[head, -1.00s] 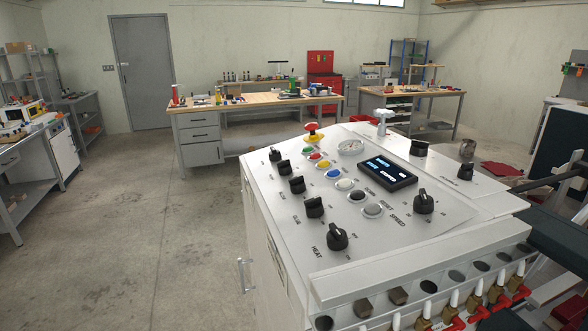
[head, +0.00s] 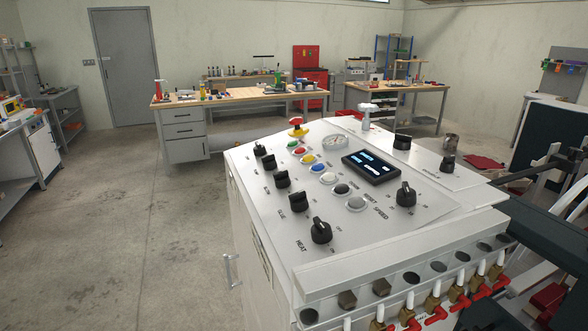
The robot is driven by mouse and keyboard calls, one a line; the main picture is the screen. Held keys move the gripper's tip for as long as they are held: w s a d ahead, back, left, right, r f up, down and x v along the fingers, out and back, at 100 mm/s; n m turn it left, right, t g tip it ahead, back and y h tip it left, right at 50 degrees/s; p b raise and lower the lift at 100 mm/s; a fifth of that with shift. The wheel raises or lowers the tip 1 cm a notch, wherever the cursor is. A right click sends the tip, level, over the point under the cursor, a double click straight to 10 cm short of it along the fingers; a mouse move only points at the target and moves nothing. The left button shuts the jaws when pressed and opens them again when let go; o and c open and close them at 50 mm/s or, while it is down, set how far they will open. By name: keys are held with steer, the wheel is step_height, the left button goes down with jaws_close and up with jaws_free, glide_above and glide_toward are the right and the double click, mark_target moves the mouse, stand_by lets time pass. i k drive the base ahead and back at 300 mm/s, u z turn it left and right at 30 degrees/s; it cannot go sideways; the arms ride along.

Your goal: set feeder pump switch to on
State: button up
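The white machine's sloped control panel (head: 300,226) fills the middle right of the head view. Several black rotary switches run down its left side, from the far one (head: 260,150) to the near one marked HEAT (head: 321,231). Another black knob (head: 406,195) is beside the SPEED label, and two more knobs, upper (head: 402,142) and lower (head: 447,163), are on the right-hand section. The small labels are too blurred to tell which switch is the feeder pump's. My gripper is not in view.
The panel also has coloured buttons (head: 308,160), a dark display (head: 371,167), a round gauge (head: 335,142) and a red-and-yellow emergency stop (head: 298,128). Red-handled valves (head: 459,297) line the machine's front edge. The floor (head: 130,230) to the left is clear. Workbenches (head: 240,95) stand behind.

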mark_target(270, 162)
steer(key=u, duration=1.75)
steer(key=i, duration=2.1)
steer(key=z, duration=2.65)
